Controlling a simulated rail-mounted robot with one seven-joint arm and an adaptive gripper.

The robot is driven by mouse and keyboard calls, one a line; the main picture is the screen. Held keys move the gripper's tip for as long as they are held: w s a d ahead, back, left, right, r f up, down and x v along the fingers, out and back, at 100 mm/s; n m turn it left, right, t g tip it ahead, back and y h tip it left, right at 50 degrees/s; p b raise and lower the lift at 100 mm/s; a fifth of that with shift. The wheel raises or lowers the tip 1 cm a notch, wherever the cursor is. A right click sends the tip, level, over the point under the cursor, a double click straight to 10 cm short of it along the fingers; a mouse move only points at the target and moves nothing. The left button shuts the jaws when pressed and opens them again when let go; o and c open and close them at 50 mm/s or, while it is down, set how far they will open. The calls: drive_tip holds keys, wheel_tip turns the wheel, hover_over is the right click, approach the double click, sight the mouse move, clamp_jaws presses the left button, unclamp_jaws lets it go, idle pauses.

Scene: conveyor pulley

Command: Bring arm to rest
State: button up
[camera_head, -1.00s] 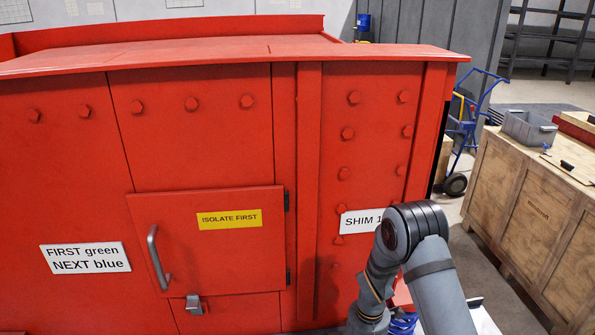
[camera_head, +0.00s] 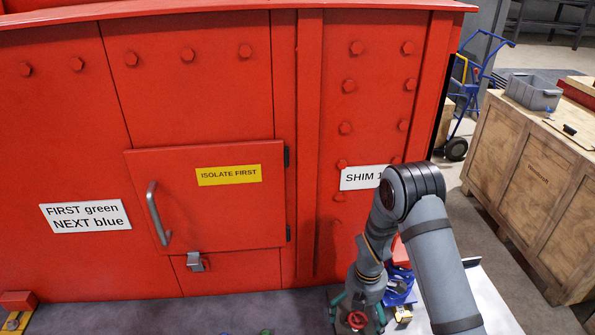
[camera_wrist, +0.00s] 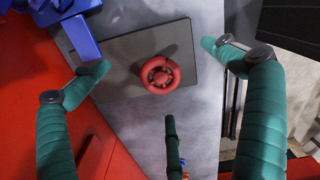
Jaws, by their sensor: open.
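My arm reaches down on the right side of the head view, in front of the red machine housing (camera_head: 230,105). My gripper (camera_head: 358,314) is at the bottom of that view with its green fingers spread. In the wrist view my gripper (camera_wrist: 158,82) shows three green fingers set wide apart, with nothing held between them. A red ring-shaped part (camera_wrist: 160,75) lies on a dark grey plate (camera_wrist: 120,52) below the open fingers. The red part also shows in the head view (camera_head: 357,320), between the fingers. I cannot tell whether any finger touches it.
A blue object (camera_head: 399,288) stands just right of my gripper, close to the housing. A wooden crate bench (camera_head: 525,170) with a grey bin (camera_head: 533,92) stands at the right. A blue hand truck (camera_head: 468,95) is behind. Floor shows between housing and bench.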

drive_tip(key=m, duration=1.1)
drive_tip(key=shift+m, duration=0.4)
drive_tip(key=m, duration=1)
drive_tip(key=shift+m, duration=0.3)
drive_tip(key=n, duration=1.6)
wheel_tip(320, 180, up, 9)
drive_tip(key=p, duration=0.6)
drive_tip(key=shift+n, duration=0.4)
